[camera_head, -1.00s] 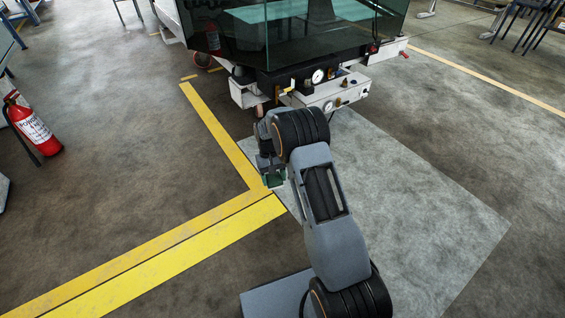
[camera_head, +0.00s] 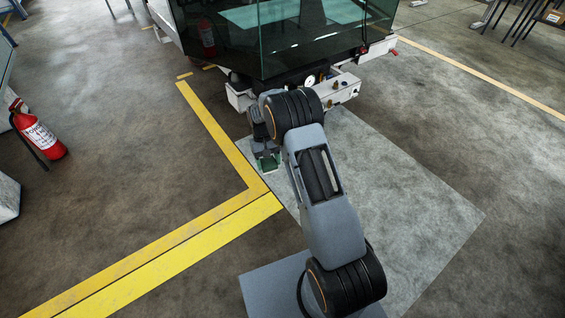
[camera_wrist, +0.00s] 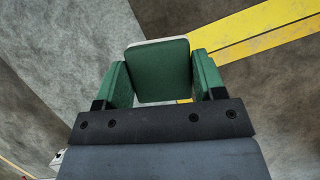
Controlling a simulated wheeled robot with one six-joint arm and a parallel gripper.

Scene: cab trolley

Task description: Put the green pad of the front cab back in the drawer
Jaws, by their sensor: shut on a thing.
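The green pad (camera_wrist: 158,72) fills the space between the fingers of my gripper (camera_wrist: 156,80) in the wrist view. It is a rounded green block with a pale edge along its far side. My gripper is shut on it, with green-faced fingers on both sides. In the head view my gripper (camera_head: 267,163) points down over the floor, in front of the cab (camera_head: 290,35), and the pad shows only as a small green patch. The cab has dark glass and a pale front bumper (camera_head: 343,90) with a gauge. I cannot make out a drawer.
A red fire extinguisher (camera_head: 40,132) stands on the floor at left. Yellow floor lines (camera_head: 215,130) run left of my arm. A light grey floor patch (camera_head: 400,185) on the right is clear. Chairs or tables stand at the top right.

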